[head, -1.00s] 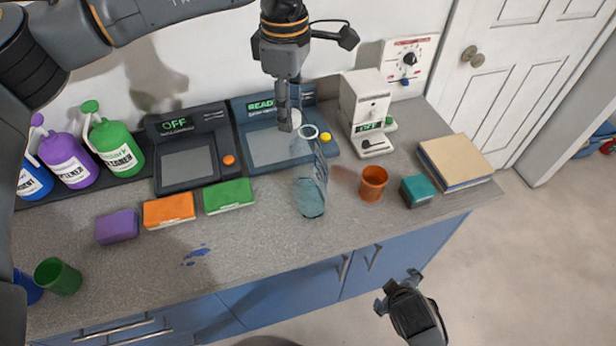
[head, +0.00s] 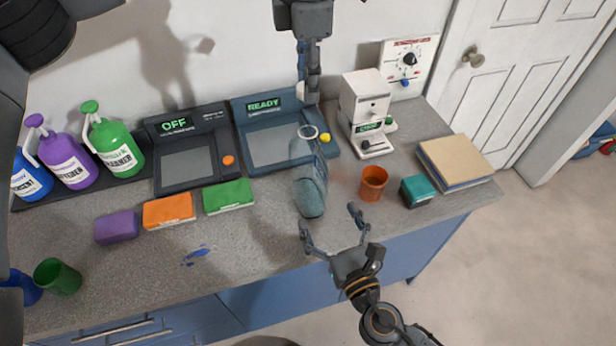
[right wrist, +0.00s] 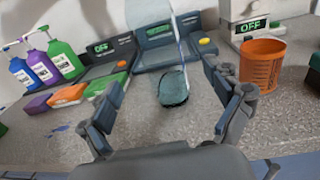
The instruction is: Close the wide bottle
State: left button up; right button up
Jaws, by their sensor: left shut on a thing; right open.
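The wide bottle (head: 310,190) is clear bluish glass and stands upright on the counter, its pale-rimmed mouth uncovered. In the right wrist view the bottle (right wrist: 173,85) is straight ahead between the fingers, its top out of frame. My left gripper (head: 309,88) is above and behind the bottle, apart from it, shut on a small pale grey thing that looks like a lid; the fingers partly hide it. My right gripper (head: 330,221) is open and empty at the counter's front edge, fingers pointing at the bottle; in its wrist view the gripper (right wrist: 168,105) spreads around empty space.
An orange cup (head: 373,184) and a teal box (head: 417,190) stand right of the bottle. A green block (head: 229,195) lies left. The device reading READY (head: 278,140) is behind, with a white machine (head: 365,112) behind right. Bare counter (head: 265,225) lies front left.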

jog(key=shift+w, duration=0.1)
jog(key=x, duration=1.2)
jog(key=c, duration=1.8)
pick_arm(q)
jog(key=shift+a+f, duration=0.1)
jog(key=shift+f, duration=2.35)
jog(key=shift+f, duration=0.1)
jog(key=shift+f, duration=0.8)
jog(key=shift+f, duration=0.55)
